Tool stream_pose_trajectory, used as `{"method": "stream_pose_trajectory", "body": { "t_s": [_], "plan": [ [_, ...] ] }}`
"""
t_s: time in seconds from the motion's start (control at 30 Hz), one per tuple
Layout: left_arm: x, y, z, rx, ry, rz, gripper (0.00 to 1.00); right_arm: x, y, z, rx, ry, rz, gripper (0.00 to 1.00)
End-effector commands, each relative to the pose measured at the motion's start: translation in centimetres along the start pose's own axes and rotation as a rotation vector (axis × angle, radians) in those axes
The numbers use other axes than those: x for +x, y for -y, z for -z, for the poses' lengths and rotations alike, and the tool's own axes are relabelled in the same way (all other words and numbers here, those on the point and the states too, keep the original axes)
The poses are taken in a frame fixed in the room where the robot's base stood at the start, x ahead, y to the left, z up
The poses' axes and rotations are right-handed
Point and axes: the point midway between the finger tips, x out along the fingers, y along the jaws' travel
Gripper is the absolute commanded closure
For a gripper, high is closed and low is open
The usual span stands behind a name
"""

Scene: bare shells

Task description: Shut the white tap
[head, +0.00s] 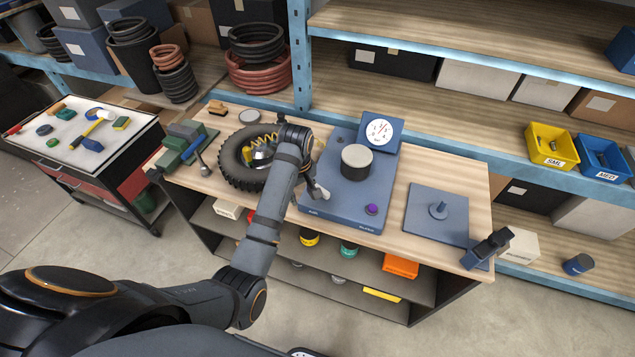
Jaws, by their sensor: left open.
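No white tap can be made out for certain in the head view. A blue unit (340,205) stands mid-bench with a dial gauge (379,132), a dark cylinder with a pale top (356,156) and a purple knob (371,209). My left arm reaches over the bench, and its wrist is at the unit's left side. My left gripper (317,185) is open, close to the unit's left edge and partly hidden by my forearm. A small pale piece shows there; I cannot tell whether it is a fingertip or part of a tap. My right gripper is out of view.
A tyre (240,172) with a yellow coil lies left of my forearm, near a green-grey vise (181,143). A blue plate with a peg (437,215) lies right of the unit. A dark tool (488,247) sits at the bench's right corner. Shelves (470,65) stand behind.

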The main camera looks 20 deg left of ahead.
Motion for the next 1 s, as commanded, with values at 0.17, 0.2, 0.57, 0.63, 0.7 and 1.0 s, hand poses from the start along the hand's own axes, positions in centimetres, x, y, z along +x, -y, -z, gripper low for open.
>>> {"method": "stream_pose_trajectory", "body": {
  "t_s": [0.17,0.2,0.57,0.63,0.7,1.0],
  "plan": [
    [-3.1,-4.1,1.0,-0.138,0.034,0.022,0.58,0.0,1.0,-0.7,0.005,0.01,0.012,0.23],
    [-3.9,-4.9,1.1,-0.168,0.042,0.029,0.58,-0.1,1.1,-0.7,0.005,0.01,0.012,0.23],
    [-6.6,-7.5,1.4,-0.284,0.062,0.066,0.58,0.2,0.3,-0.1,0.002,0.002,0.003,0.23],
    [-5.8,-7.5,1.3,-0.284,0.062,0.066,0.58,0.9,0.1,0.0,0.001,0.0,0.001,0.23],
    [-4.4,-7.4,1.2,-0.283,0.062,0.066,0.58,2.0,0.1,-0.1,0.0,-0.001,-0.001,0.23],
    [0.8,-7.0,0.9,-0.283,0.063,0.069,0.58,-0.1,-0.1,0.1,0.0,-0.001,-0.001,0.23]
  ]
}}
